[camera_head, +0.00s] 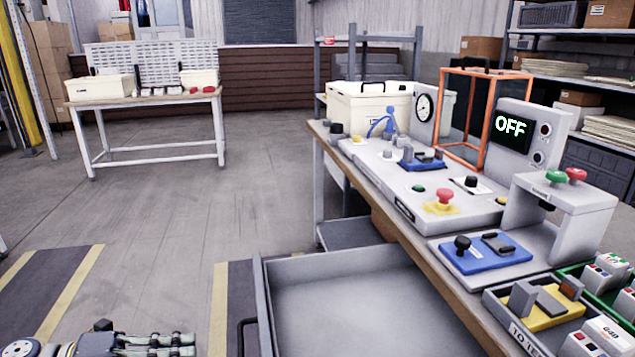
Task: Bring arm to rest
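My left gripper (158,344) shows at the bottom left edge of the head view, low over the floor and pointing right. It is partly cut off by the frame's lower edge, and I cannot tell whether its fingers are open or shut. I see nothing held in it. It is apart from the workbench (465,318). My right arm and gripper are not in view.
An open grey drawer (345,262) juts out from the bench. On the bench are a control panel with an "OFF" display (511,127), an orange frame (490,75), a blue fixture (484,254) and part trays (550,308). Floor (190,215) at left is clear.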

